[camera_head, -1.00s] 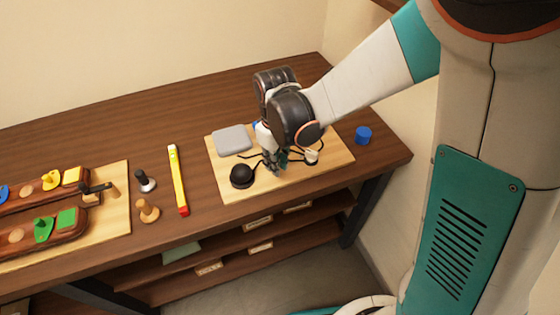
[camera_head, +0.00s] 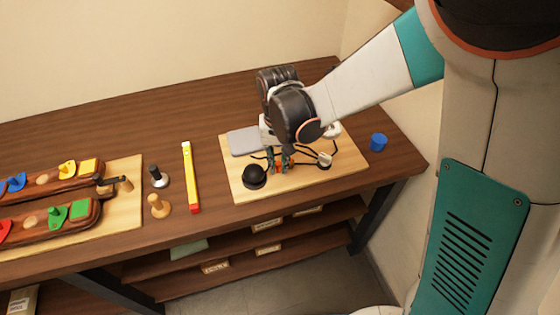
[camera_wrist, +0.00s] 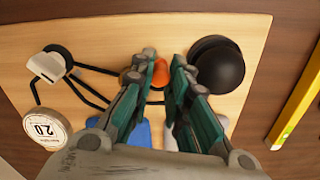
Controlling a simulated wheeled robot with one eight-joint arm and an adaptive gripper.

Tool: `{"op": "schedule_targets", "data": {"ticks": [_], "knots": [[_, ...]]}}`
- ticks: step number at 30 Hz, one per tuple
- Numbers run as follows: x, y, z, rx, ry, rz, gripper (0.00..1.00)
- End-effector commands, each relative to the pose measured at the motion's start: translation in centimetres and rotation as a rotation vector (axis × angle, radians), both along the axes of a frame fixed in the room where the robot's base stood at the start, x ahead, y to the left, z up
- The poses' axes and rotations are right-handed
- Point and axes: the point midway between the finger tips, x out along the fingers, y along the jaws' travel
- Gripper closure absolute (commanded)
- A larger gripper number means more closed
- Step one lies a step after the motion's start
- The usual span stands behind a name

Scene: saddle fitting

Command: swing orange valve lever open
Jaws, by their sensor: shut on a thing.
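The orange valve lever (camera_wrist: 160,73) shows as a small orange piece between my fingertips in the wrist view; most of it is hidden by the fingers. My gripper (camera_wrist: 162,66), green and grey, is shut on it. In the head view my gripper (camera_head: 279,161) points down over the pale wooden board (camera_head: 237,190), among black tubes, and a bit of orange shows beside its fingers. The valve body cannot be made out.
A black dome (camera_head: 254,178) stands close to my gripper on the board. A grey plate (camera_head: 248,141) lies behind it. A blue cup (camera_head: 378,142) and a yellow bar (camera_head: 190,178) flank the board.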

Motion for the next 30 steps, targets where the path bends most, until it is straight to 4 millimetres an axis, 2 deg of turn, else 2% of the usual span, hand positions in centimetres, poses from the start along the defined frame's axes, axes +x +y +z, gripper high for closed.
{"op": "schedule_targets", "data": {"ticks": [15, 16, 18, 19, 30], "knots": [[0.09, 0.12, -0.03, 0.001, 0.000, -0.021, 1.00], [0.10, 0.12, -0.03, 0.001, 0.000, -0.021, 0.82], [0.10, 0.12, -0.02, 0.001, 0.000, -0.021, 0.66], [0.10, 0.12, -0.02, 0.001, 0.000, -0.021, 0.63], [0.08, 0.09, 0.28, 0.000, 0.000, -0.021, 0.63]]}}
